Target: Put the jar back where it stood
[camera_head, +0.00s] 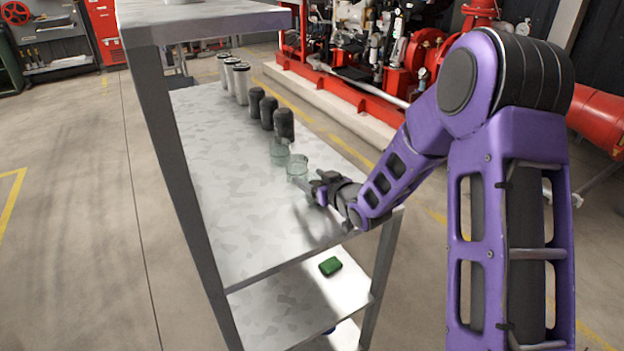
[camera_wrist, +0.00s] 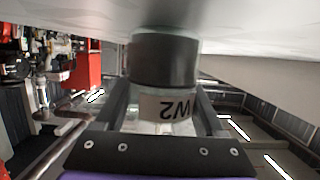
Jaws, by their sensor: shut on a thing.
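My gripper (camera_head: 311,190) is at the right side of the upper shelf (camera_head: 225,205), low over its surface. It is shut on a clear greenish glass jar (camera_head: 297,167), which looks upright. In the wrist view the jar's pale label (camera_wrist: 168,107) shows between the fingers, with upside-down marking that seems to read W2. A dark cylindrical shape (camera_wrist: 164,62) shows beyond the label. Whether the jar's base touches the shelf cannot be told. A second clear glass jar (camera_head: 279,151) stands just behind the held one, in line with it.
Several dark canisters, the nearest here (camera_head: 284,123), and several pale cans (camera_head: 241,83) continue the row towards the back. A green block (camera_head: 330,266) lies on the lower shelf. A grey post (camera_head: 180,165) rises at the left. The shelf's left and front areas are clear.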

